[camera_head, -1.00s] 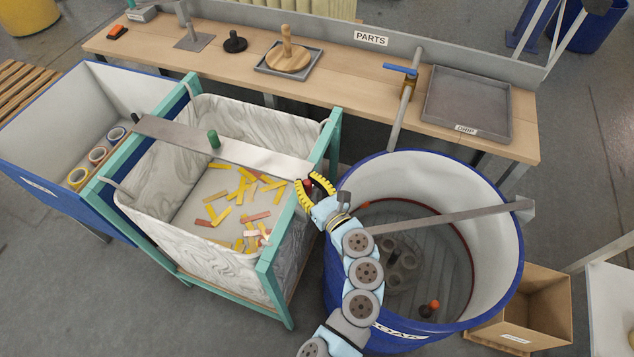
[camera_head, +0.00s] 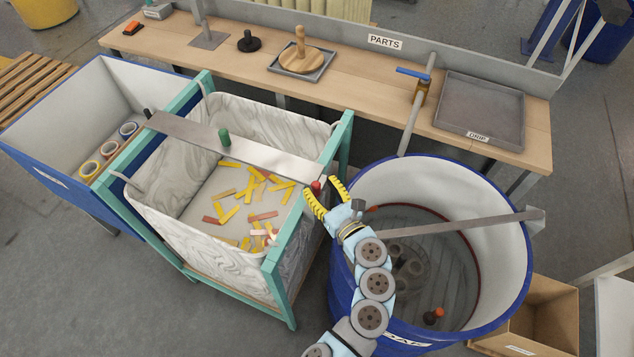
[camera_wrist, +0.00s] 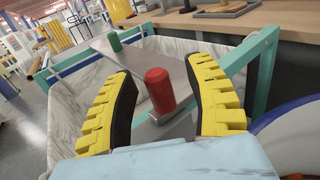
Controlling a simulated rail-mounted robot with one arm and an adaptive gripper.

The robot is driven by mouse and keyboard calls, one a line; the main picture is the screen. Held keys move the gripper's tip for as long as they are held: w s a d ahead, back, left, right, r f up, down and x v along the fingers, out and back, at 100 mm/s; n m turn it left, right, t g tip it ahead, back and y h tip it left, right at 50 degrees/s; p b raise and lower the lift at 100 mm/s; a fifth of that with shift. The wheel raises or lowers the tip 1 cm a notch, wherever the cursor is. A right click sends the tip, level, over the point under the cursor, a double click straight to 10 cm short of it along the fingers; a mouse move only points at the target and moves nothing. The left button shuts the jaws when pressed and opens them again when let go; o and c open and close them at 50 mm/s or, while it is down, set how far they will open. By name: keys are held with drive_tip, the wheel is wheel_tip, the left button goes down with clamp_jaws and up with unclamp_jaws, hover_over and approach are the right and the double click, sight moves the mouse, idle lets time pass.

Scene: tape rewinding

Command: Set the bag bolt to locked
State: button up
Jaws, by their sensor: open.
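A flat grey metal bar (camera_head: 262,152) lies across the top of the marbled white bag (camera_head: 165,205) in its teal frame. It bears a green knob (camera_head: 224,137) partway along. An upright red knob (camera_head: 316,186) stands at its right end; I cannot tell which part is the bolt. My gripper (camera_head: 321,184) is open at this end. In the wrist view, the red knob (camera_wrist: 160,90) stands between the two yellow fingers (camera_wrist: 162,68), with space showing on both sides. The green knob (camera_wrist: 114,42) is farther off. The red knob's base is partly hidden.
A blue drum (camera_head: 510,275) with a metal arm across it stands right of the bag. A blue bin (camera_head: 60,170) holding tape rolls is at the left. Behind is a wooden bench (camera_head: 350,88) with a blue-handled valve (camera_head: 412,72). Yellow and red strips lie in the bag.

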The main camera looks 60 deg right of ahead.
drive_tip(key=v, duration=1)
drive_tip(key=shift+a+f, duration=0.1)
idle(0.5)
